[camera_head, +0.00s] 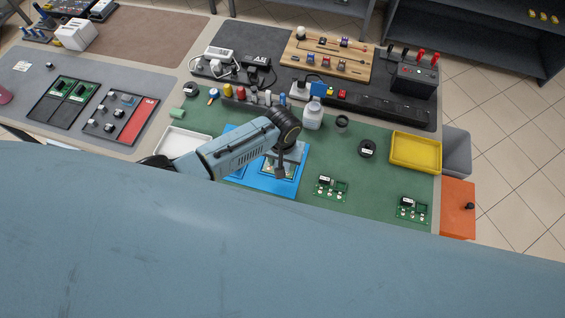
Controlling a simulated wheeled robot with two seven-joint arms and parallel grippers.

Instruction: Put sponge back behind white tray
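The white tray (183,140) lies on the green mat at left, its right part hidden by my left arm. A small light-green piece (177,113), which looks like the sponge, lies just behind the tray, apart from its back edge. My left gripper (280,171) points down over a blue mat with a circuit board on it, well right of the tray. Its fingers are small and partly hidden, so I cannot tell whether they are open or hold anything. My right gripper is not in view.
A white bottle (312,117), a black ring (367,148) and a yellow tray (415,152) stand to the right. Green circuit boards (331,189) lie near the front. A row of small coloured bottles (240,94) lines the back. The green mat between the boards and yellow tray is clear.

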